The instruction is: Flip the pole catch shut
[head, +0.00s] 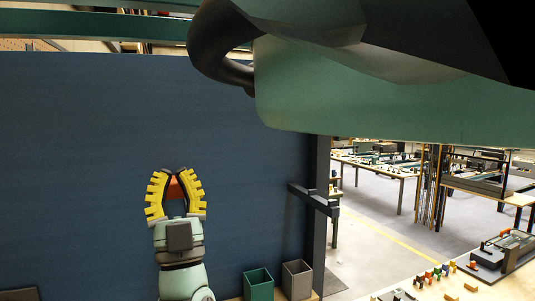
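My gripper (176,174) is at lower left in the head view, its yellow, ribbed fingers pointing up in front of a dark blue panel. The fingers curve in toward each other at the top. A small red-orange patch (175,190) shows between them; I cannot tell if it is a held thing or something behind. A dark bar-like fitting (315,199) juts from the panel's right edge, to the right of my gripper and apart from it. I cannot tell if this is the pole catch, nor whether it is open or shut.
The dark blue panel (100,120) fills the left side. A green bin (258,285) and a grey bin (297,280) stand below the fitting. A wooden table (515,290) with small coloured blocks is at lower right. Upright poles (432,190) and worktables stand beyond open floor.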

